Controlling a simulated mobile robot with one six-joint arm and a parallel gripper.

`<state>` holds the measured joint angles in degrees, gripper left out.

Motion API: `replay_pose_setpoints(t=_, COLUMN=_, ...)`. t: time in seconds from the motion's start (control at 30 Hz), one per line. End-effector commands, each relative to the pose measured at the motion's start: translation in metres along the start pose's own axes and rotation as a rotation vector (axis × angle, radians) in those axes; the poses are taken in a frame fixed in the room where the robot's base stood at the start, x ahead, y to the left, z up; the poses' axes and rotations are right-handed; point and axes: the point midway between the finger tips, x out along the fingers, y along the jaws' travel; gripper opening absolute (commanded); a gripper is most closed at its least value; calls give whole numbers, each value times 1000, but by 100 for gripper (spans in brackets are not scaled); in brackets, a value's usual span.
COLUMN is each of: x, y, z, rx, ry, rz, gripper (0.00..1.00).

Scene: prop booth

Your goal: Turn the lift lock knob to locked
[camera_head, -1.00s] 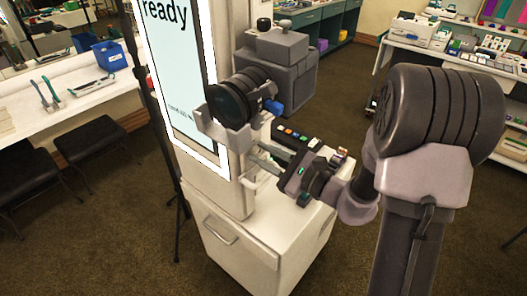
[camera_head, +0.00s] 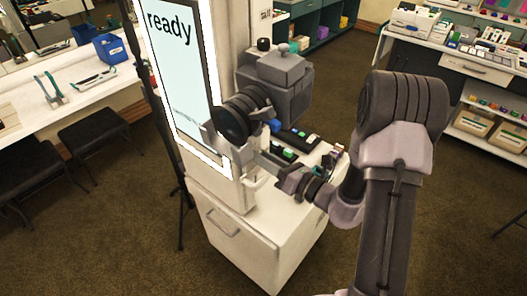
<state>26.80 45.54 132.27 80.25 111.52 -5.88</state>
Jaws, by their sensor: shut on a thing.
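The white booth column (camera_head: 232,190) carries a lit screen reading "ready" (camera_head: 180,75). A black camera lens (camera_head: 240,115) sits on a grey bracket (camera_head: 218,140) at the column's right side, with a small blue part (camera_head: 274,125) beside the lens. My arm comes in from the right. My gripper (camera_head: 258,163) reaches left to the column just below the lens and is shut on a small part there, which I take to be the lift lock knob. The jaws hide the knob, so its turned position cannot be read.
A white cabinet (camera_head: 245,235) with a handle stands below the column, several small coloured items on its top. A grey boxy unit (camera_head: 285,80) is behind the lens. A tripod leg, stools (camera_head: 90,135) and a bench (camera_head: 85,95) are left; shelves are right. Carpet is open in front.

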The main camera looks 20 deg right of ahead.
Motion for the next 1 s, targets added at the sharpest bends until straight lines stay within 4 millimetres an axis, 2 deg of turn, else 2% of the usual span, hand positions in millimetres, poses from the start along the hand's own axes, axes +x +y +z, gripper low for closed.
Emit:
replay_pose_setpoints(t=0.43, x=0, y=1, z=1, rx=252, ry=-7, rz=-7, gripper=0)
replay_pose_setpoints(t=1.0, x=0, y=0, z=0, rx=305, ry=-9, rz=-9, gripper=0)
